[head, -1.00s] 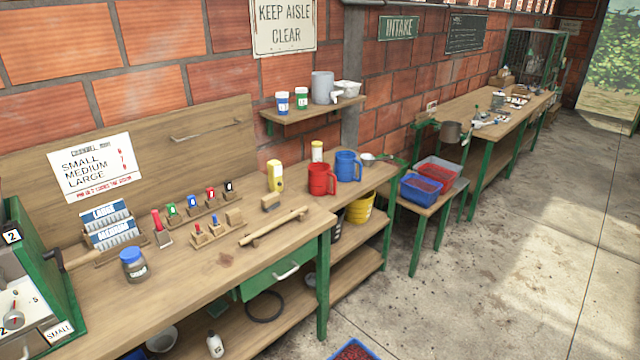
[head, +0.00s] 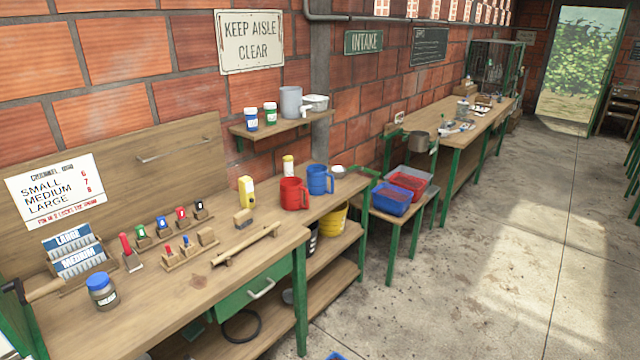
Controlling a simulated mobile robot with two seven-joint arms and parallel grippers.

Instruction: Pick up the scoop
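A small silvery bowl-shaped thing (head: 338,171), which looks like the scoop, lies at the far right end of the near workbench (head: 205,278). It is just right of and behind the blue mug (head: 320,179). It is small in the picture, and its handle is hard to make out. Neither of my grippers shows in the head view.
A red mug (head: 294,194) stands by the blue one. A wooden bar (head: 245,245) lies along the bench front. Blue and red bins (head: 391,197) sit on a low stand beyond. The concrete floor (head: 480,270) on the right is clear.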

